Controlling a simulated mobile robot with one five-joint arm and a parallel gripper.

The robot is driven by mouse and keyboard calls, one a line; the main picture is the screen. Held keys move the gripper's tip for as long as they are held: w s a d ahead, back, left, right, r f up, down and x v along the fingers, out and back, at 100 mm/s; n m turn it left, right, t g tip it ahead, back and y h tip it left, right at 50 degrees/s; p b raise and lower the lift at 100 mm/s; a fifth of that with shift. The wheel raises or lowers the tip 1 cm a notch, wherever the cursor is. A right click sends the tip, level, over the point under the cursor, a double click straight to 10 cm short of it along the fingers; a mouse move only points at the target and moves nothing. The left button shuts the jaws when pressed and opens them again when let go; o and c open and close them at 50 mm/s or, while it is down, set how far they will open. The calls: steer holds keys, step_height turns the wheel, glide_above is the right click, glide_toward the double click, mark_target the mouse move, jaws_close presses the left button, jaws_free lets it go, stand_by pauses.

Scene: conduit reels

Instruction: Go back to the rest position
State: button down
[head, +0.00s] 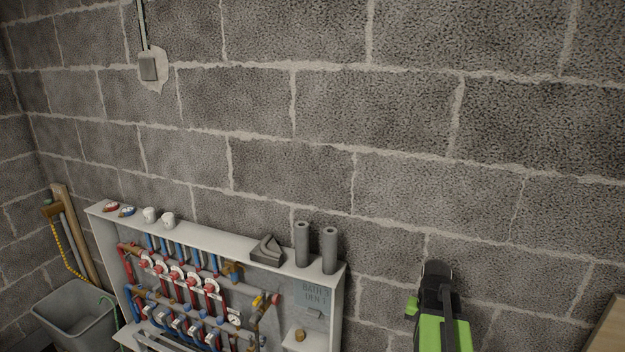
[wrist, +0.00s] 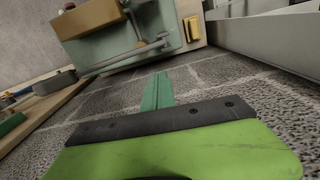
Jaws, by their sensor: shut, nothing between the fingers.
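My gripper shows in the wrist view as two green fingers (wrist: 158,90) pressed together ahead of a black plate and a bright green body. Nothing shows between the fingers. In the head view my green and black arm stands at the lower right, in front of the block wall and to the right of the white cabinet (head: 338,315). I cannot make out the fingers in the head view. Nothing touches the fingers in the wrist view.
The cabinet holds red and blue pipework; two grey tubes (head: 302,245), a dark block (head: 267,251) and small fittings stand on top. A grey bin (head: 75,310) is at the lower left. The wrist view shows a pale green box (wrist: 120,35) and a wooden edge (wrist: 45,110).

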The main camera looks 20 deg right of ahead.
steer(key=w+a+n, duration=0.2)
steer(key=a+n, duration=0.2)
steer(key=a, duration=1.1)
steer(key=w+a+n, duration=0.2)
steer(key=a+n, duration=0.2)
steer(key=a, duration=1.1)
